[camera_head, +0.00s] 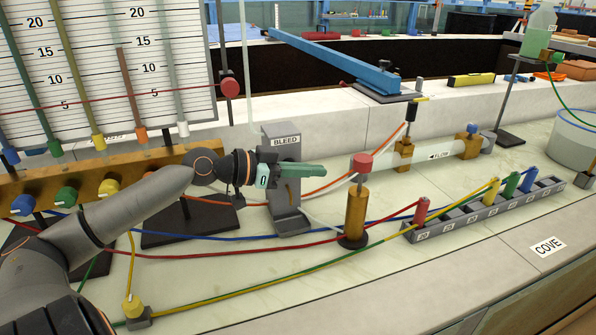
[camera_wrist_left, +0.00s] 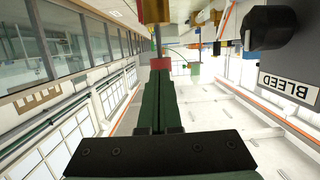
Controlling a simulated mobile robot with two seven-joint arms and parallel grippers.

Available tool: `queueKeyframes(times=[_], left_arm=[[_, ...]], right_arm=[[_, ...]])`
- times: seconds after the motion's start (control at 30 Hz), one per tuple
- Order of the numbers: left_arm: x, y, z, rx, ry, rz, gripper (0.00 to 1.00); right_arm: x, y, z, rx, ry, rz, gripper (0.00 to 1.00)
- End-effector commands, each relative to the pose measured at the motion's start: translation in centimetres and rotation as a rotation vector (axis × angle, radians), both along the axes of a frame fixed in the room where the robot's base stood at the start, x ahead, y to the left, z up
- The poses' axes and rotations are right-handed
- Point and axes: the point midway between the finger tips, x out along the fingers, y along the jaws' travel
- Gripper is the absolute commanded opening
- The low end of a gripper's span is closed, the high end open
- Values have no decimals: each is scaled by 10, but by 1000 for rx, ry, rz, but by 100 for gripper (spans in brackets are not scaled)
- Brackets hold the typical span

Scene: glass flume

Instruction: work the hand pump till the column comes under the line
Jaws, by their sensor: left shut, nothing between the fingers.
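The hand pump (camera_head: 355,212) is a brass cylinder with a red knob (camera_head: 361,162) on top, upright on the bench. In the left wrist view, upside down, the red knob (camera_wrist_left: 160,63) is just beyond my fingertips. My left gripper (camera_head: 322,171) is shut and empty. It points right, at about knob height, with a gap to the knob in the head view. The scale board (camera_head: 193,60) at upper left carries several tubes. The reddish-brown column (camera_head: 123,75) above the orange fitting stands near 15, above the red line (camera_head: 160,94). My right gripper is out of view.
The grey BLEED post (camera_head: 287,205) stands close behind my left gripper. A socket strip (camera_head: 480,210) with coloured plugs lies right of the pump. Red, blue, yellow and green hoses cross the bench. The front right bench near the COVE label (camera_head: 549,247) is clear.

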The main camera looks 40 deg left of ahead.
Motion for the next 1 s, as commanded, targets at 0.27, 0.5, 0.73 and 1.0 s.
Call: queueKeyframes(times=[0.27, 0.5, 0.73, 1.0], left_arm=[[-19, 10, 6, -3, 0, -1, 0], [-25, 15, 7, 1, -1, 1, 0], [-25, 15, 8, 1, -1, 1, 0], [-24, 14, 8, 0, -1, 1, 0]], right_arm=[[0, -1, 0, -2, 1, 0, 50], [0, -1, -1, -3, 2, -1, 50], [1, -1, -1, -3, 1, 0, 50], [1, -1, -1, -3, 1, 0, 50]])
